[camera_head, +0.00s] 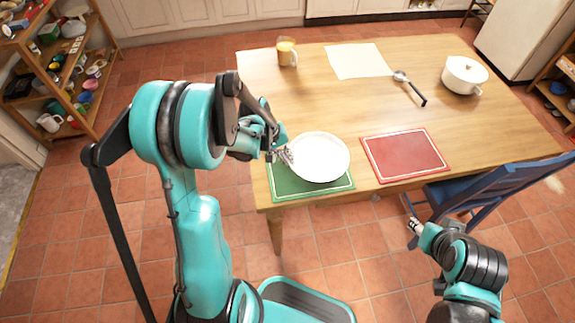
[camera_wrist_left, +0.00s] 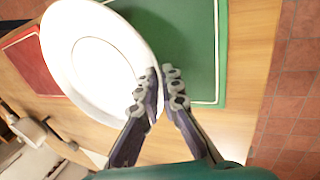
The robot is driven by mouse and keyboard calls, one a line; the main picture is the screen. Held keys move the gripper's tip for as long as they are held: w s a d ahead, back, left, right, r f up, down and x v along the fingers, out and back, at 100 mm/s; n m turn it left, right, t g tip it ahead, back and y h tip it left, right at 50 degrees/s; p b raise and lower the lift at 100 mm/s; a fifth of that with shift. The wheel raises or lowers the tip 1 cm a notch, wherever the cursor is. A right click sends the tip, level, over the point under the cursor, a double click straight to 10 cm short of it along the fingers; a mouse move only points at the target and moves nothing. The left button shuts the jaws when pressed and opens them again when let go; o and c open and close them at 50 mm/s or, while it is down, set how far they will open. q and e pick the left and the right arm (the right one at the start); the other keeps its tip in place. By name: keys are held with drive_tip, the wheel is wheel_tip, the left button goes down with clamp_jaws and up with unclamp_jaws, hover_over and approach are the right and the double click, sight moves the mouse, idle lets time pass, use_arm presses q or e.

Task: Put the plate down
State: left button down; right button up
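The white plate (camera_head: 319,157) is at the near left of the table, over the green placemat (camera_head: 290,188); whether it touches the mat is hard to tell. My left gripper (camera_head: 286,155) is at the plate's left rim. In the left wrist view, its two fingers (camera_wrist_left: 162,78) are close together, one on each side of the rim of the plate (camera_wrist_left: 95,62), with the green placemat (camera_wrist_left: 207,50) behind. My right gripper (camera_head: 414,225) is apart from the plate, in front of the table near the blue chair; its opening is too small to tell.
A red placemat (camera_head: 405,155) lies right of the plate. A blue chair (camera_head: 480,190) stands at the near right edge.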

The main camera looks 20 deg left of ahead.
use_arm(q)
wheel_tip(320, 180, down, 4)
drive_tip(key=shift+r+b, duration=0.2)
drive_tip(key=shift+b, duration=0.55)
drive_tip(key=shift+r, duration=0.15)
drive_tip(key=c, duration=2.2)
unclamp_jaws()
drive_tip(key=shift+f, duration=0.2)
drive_tip(key=o, duration=0.5)
drive_tip(key=shift+r, duration=0.2)
